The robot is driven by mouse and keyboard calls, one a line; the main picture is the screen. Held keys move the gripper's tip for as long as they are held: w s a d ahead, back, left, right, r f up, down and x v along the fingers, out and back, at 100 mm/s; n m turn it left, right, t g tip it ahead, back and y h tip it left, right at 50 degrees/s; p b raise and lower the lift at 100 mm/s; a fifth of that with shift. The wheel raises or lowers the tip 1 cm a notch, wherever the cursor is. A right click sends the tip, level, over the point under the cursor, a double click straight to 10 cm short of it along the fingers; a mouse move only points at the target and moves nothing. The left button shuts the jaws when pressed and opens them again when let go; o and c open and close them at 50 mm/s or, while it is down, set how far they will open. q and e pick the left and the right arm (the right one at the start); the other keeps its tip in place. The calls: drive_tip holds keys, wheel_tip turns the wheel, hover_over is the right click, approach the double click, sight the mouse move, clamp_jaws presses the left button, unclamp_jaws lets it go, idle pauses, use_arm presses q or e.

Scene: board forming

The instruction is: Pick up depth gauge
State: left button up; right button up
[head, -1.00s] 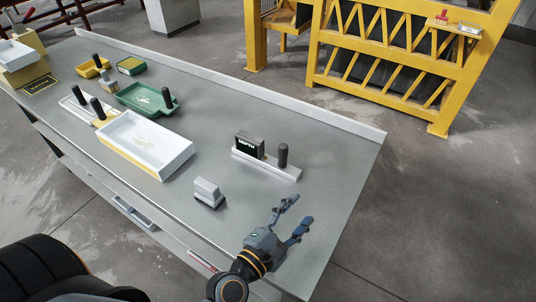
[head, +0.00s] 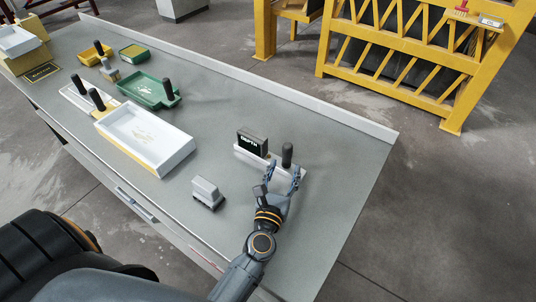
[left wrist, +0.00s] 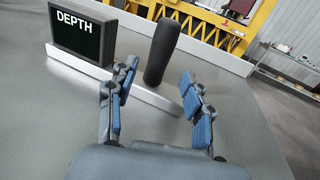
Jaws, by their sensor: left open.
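The depth gauge is a pale flat bar (head: 268,165) with a black upright handle (head: 287,154) and a dark block marked DEPTH (head: 251,142). It rests on the grey bench at its right part. In the left wrist view the handle (left wrist: 162,52) stands just beyond and between the fingertips, and the DEPTH block (left wrist: 82,35) is at the upper left. My left gripper (head: 283,177) is open, right at the near side of the bar below the handle. It also shows in the left wrist view (left wrist: 158,90). My right gripper is not in view.
A small grey block (head: 207,192) lies left of the gripper. A raised lip (head: 300,97) runs along the bench's far edge. The bench's right end is clear.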

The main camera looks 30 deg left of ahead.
sight(286, 162)
use_arm(q)
drive_tip(key=w, duration=0.2)
drive_tip(key=w+a+p, duration=0.1)
drive_tip(key=w, duration=0.2)
drive_tip(key=shift+a+f, duration=0.15)
drive_tip(key=shift+f, duration=0.05)
drive_tip(key=shift+r, duration=0.1)
clamp_jaws()
